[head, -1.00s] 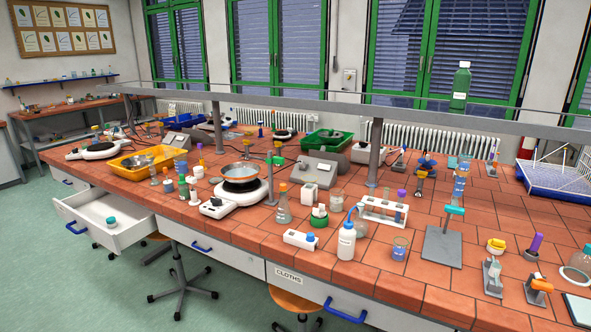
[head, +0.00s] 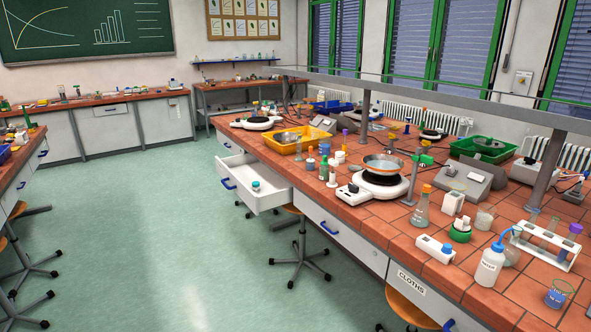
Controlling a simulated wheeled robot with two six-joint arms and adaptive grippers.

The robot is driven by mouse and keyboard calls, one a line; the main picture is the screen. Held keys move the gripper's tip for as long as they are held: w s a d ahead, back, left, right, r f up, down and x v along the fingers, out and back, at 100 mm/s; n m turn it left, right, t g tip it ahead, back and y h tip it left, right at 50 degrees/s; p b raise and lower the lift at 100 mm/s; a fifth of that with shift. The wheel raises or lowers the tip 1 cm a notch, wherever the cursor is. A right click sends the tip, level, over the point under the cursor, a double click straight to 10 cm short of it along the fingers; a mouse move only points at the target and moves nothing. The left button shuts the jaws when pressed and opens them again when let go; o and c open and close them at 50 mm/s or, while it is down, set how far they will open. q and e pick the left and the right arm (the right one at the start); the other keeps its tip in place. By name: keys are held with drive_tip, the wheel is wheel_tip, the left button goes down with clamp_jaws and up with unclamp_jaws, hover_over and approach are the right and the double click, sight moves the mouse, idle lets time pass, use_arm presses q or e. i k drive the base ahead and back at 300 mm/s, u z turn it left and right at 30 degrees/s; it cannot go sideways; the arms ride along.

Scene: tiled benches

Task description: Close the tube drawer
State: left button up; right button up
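An open white drawer (head: 272,197) with a blue handle sticks out of the left part of the tiled bench in the head view. A small jar with a teal lid (head: 255,186) stands inside it. I cannot read a label on this drawer's front. Another drawer, marked CLOTHS (head: 411,283), is shut in the same bench, nearer to me. Neither of my grippers shows in the head view.
The tiled bench (head: 405,217) carries a hot plate with a pan (head: 382,167), a yellow tray (head: 299,135) and bottles. Stools (head: 303,250) stand below its front. The green floor (head: 150,240) left of the drawer is clear.

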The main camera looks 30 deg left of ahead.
sight(239, 172)
drive_tip(key=u, duration=1.4)
drive_tip(key=i, duration=2.35)
drive_tip(key=z, duration=0.55)
